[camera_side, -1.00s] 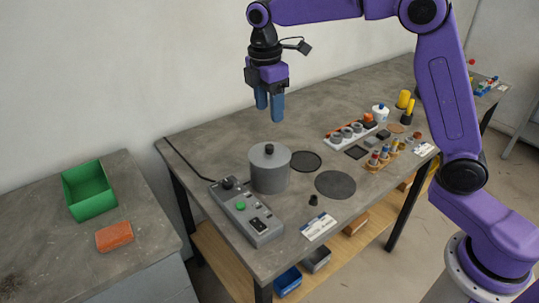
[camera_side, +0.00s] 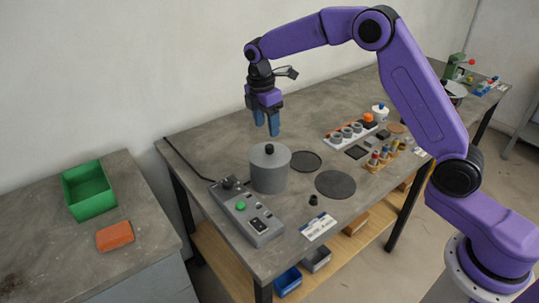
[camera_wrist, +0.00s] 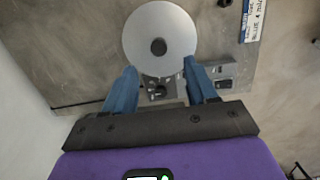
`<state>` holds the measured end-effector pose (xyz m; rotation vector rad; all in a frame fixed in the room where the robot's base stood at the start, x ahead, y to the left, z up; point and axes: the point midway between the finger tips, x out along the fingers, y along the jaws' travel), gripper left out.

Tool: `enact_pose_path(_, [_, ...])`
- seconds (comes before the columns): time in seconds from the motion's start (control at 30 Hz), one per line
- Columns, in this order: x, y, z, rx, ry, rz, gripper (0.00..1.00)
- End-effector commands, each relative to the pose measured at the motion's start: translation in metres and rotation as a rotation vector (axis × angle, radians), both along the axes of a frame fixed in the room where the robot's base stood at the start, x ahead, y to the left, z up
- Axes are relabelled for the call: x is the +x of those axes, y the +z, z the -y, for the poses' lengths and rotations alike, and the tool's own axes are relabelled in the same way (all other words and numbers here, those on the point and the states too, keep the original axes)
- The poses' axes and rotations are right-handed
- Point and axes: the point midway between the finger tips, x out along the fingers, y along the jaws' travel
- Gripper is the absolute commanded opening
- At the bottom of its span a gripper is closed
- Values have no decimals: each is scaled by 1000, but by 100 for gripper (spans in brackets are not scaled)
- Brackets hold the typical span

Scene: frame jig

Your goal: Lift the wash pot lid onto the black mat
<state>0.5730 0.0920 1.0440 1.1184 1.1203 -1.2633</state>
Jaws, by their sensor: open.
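The wash pot (camera_side: 270,180) is a grey cylinder standing upright on the table. Its round grey lid (camera_side: 259,158) sits on top with a black knob (camera_side: 269,149) in the middle. In the wrist view the lid (camera_wrist: 137,40) and its knob (camera_wrist: 158,47) lie just ahead of my fingertips. My gripper (camera_side: 267,131), with blue fingers, is open, empty and pointing down above the lid, apart from the knob. It also shows in the wrist view (camera_wrist: 158,66). A dark round mat (camera_side: 335,185) lies flat right of the pot. A smaller dark disc (camera_side: 306,162) lies behind it.
A grey control box (camera_side: 246,212) with a green button stands in front of the pot. A small black piece (camera_side: 313,200) and a label card (camera_side: 318,228) lie near the front edge. A white rack (camera_side: 349,134) and a wooden vial rack (camera_side: 383,158) stand further right. Both round pieces are bare.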

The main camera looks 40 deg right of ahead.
Motion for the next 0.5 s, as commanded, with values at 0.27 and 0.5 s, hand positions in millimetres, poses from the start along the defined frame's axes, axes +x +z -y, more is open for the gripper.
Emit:
enact_pose_path(0.27, [0,-28,4,0,-1,0,57])
enact_pose_path(0.5, [1,-53,7,-1,-2,-4,57])
